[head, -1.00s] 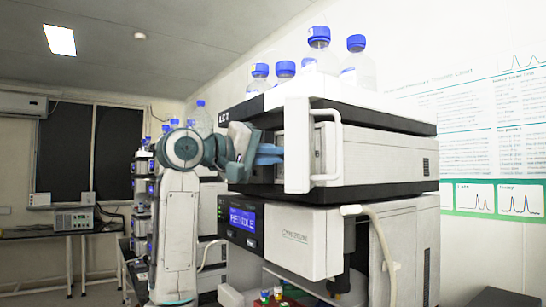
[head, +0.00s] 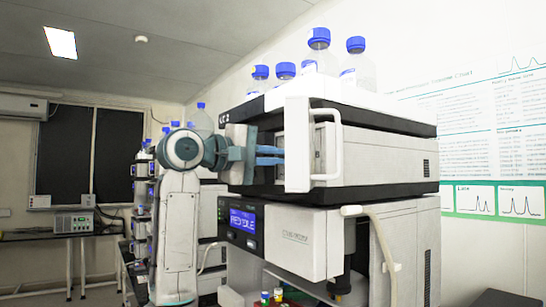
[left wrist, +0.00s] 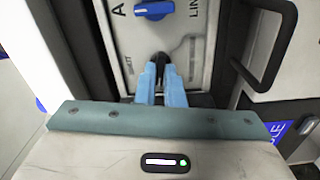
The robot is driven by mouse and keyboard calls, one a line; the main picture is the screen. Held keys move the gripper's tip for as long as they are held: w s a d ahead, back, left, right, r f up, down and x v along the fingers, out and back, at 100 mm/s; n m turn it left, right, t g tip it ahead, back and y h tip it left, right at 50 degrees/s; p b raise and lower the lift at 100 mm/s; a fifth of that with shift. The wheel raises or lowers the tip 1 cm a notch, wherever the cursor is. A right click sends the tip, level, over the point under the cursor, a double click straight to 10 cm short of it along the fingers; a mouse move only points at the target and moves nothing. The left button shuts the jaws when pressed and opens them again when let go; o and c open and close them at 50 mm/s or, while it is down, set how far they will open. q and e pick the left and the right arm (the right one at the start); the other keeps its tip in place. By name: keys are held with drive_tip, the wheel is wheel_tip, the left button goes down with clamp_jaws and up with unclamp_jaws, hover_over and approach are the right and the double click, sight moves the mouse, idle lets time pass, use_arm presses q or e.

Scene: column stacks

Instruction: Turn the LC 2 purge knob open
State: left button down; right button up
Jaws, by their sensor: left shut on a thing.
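The LC 2 instrument (head: 375,155) stands ahead with its white front door (head: 298,150) swung out. My left gripper (head: 283,155) reaches in behind this door, and its fingertips are hidden there in the head view. In the left wrist view, the blue fingers of my left gripper (left wrist: 161,68) are shut on a small black knob (left wrist: 160,57) on the pale front panel. Most of this knob is hidden between the fingers. A blue knob (left wrist: 153,11) sits higher on the same panel, apart from the fingers. My right gripper is not in view.
The door's handle (head: 337,145) juts out right of my fingers; it also shows in the left wrist view (left wrist: 270,50). Blue-capped bottles (head: 319,50) stand on top. A lit display unit (head: 243,221) and a hose (head: 382,240) are below.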

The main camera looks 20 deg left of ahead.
use_arm(q)
drive_tip(key=c, duration=1.5)
unclamp_jaws()
drive_tip(key=shift+a, duration=0.1)
drive_tip(key=shift+c, duration=0.2)
drive_tip(key=shift+s+a+f+b, duration=0.1)
drive_tip(key=shift+s+a+b, duration=0.2)
drive_tip(key=shift+s, duration=0.05)
drive_tip(key=b+v, duration=0.3)
drive_tip(key=v, duration=0.7)
